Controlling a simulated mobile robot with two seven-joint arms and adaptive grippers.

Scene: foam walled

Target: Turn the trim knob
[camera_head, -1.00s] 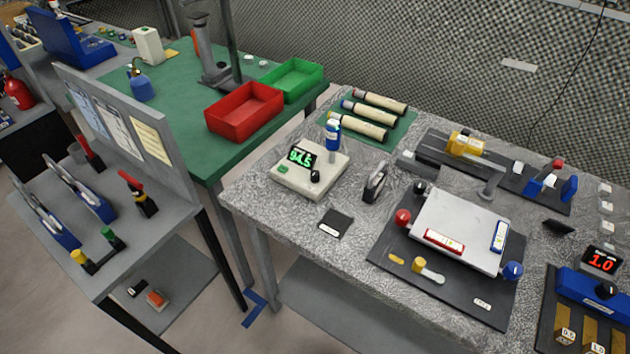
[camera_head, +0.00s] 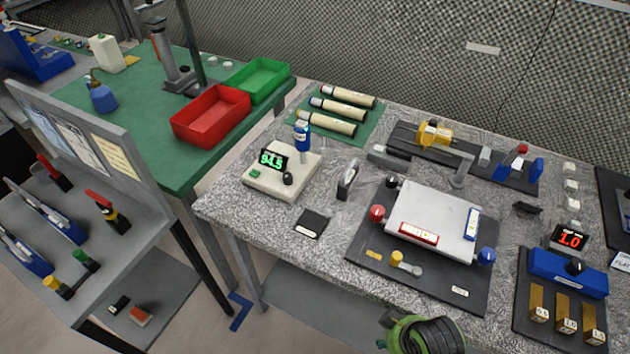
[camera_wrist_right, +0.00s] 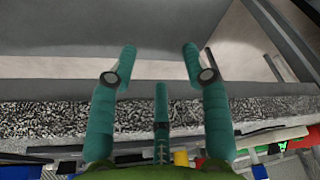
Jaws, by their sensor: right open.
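No knob is legibly marked as the trim knob. A small black knob (camera_head: 288,179) sits on a white box with a green 94.5 display (camera_head: 273,160). Another black knob (camera_head: 575,267) sits on a blue block (camera_head: 560,283) below a red 1.0 display (camera_head: 568,238). A plate on a dark base has a red knob (camera_head: 377,213), a blue knob (camera_head: 487,256) and a black knob (camera_head: 392,181) at its corners. My right gripper (camera_wrist_right: 158,58) is open and empty in the right wrist view, its fingers spread. It touches no knob. My left gripper is out of view.
A green and black part of my arm shows at the head view's bottom edge. The speckled bench (camera_head: 310,270) has a bare front strip. Weights (camera_head: 565,315), a black pad (camera_head: 311,224) and cylinders on a green mat (camera_head: 374,128) stand on it. Red bin (camera_head: 212,120) is at left.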

